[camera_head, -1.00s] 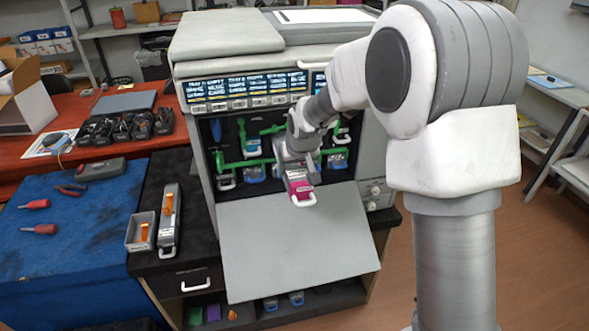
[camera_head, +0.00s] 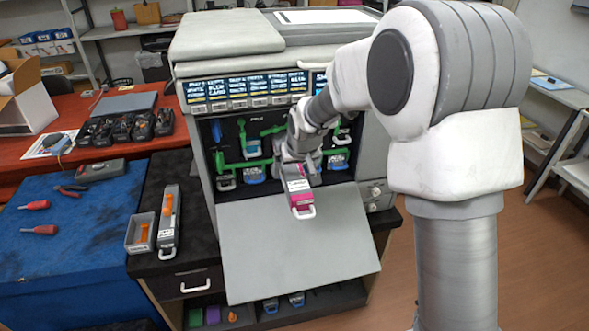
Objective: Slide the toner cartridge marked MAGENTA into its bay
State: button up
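The magenta cartridge (camera_head: 300,198) has a pink body, a pale label on top and a white handle at its near end. It is in front of the printer's open bay area, above the lowered grey door (camera_head: 295,247). My gripper (camera_head: 296,176) is at the cartridge's far end; the fingers are too small and covered to show clearly whether they grip it. The bays (camera_head: 254,148) behind have green rails and several cartridges with blue parts and white handles. My arm hides part of the bays on the right.
Small display panels (camera_head: 246,91) run above the bays. A grey cartridge with an orange part (camera_head: 168,222) and a small grey bin (camera_head: 141,233) stand on the black cabinet top at left. Screwdrivers and pliers lie on the blue mat (camera_head: 70,260).

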aim_at(297, 182)
jog(key=shift+s+d+f+b, duration=0.2)
jog(key=shift+s+b, duration=0.15)
jog(key=shift+s, duration=0.25)
jog(key=shift+s+d+r+b, duration=0.1)
jog(key=shift+s+d+b, duration=0.15)
jog(key=shift+s, duration=0.45)
jog(key=shift+s+d+b, duration=0.1)
jog(key=shift+s+b, duration=0.1)
jog(key=shift+s, duration=0.45)
jog(key=shift+r, duration=0.1)
jog(key=shift+p+v, duration=1.9)
jog(key=shift+v, duration=2.1)
jog(key=shift+s, duration=0.1)
jog(key=shift+c, duration=0.2)
